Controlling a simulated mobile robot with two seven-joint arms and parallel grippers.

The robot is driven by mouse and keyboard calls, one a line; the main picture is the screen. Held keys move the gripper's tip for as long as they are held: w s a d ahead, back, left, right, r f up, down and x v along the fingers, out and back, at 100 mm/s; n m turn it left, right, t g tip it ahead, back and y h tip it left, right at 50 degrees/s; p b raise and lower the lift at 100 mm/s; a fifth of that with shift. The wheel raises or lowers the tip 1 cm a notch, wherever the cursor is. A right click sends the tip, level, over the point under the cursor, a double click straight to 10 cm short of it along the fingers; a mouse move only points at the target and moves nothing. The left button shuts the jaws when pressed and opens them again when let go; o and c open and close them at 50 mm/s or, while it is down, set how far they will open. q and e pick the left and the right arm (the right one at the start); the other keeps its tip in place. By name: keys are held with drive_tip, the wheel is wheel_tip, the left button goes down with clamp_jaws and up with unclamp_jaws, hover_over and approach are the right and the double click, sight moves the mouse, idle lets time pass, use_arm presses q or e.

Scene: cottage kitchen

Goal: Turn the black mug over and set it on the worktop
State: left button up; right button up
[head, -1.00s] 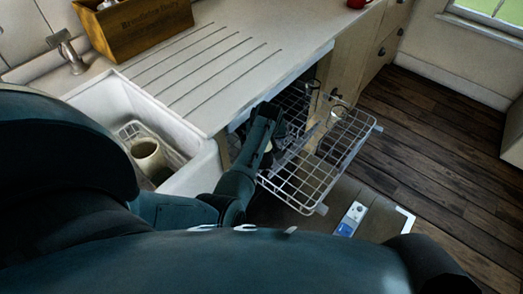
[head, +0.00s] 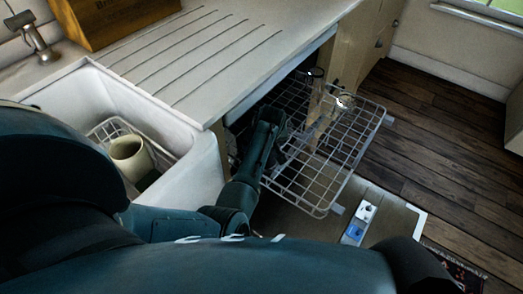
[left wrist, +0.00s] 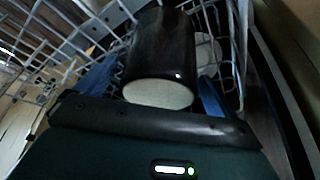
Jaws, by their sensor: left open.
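The black mug (left wrist: 163,45) shows in the left wrist view, with its pale round base facing my gripper. It sits at the wire rack (head: 352,153) of the open dishwasher. My left gripper (left wrist: 155,88) is open, with its blue fingers on either side of the mug; I cannot tell whether they touch it. In the head view my left gripper (head: 272,118) reaches down into the rack, and I cannot make out the mug there. The worktop (head: 215,45) is pale with drain grooves. My right gripper is out of view.
Glasses (head: 315,92) stand in the rack beside my left gripper. The open dishwasher door (head: 385,212) lies below. A sink (head: 60,97) holds a cream mug (head: 131,157). A wooden crate (head: 110,18) stands at the worktop's back. The grooved worktop is clear.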

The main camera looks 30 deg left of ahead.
use_arm(q)
drive_tip(key=shift+w+f, duration=0.1)
drive_tip(key=shift+f, duration=0.1)
drive_tip(key=c, duration=1.2)
drive_tip(key=shift+c, duration=0.3)
drive_tip(key=shift+r, duration=0.15)
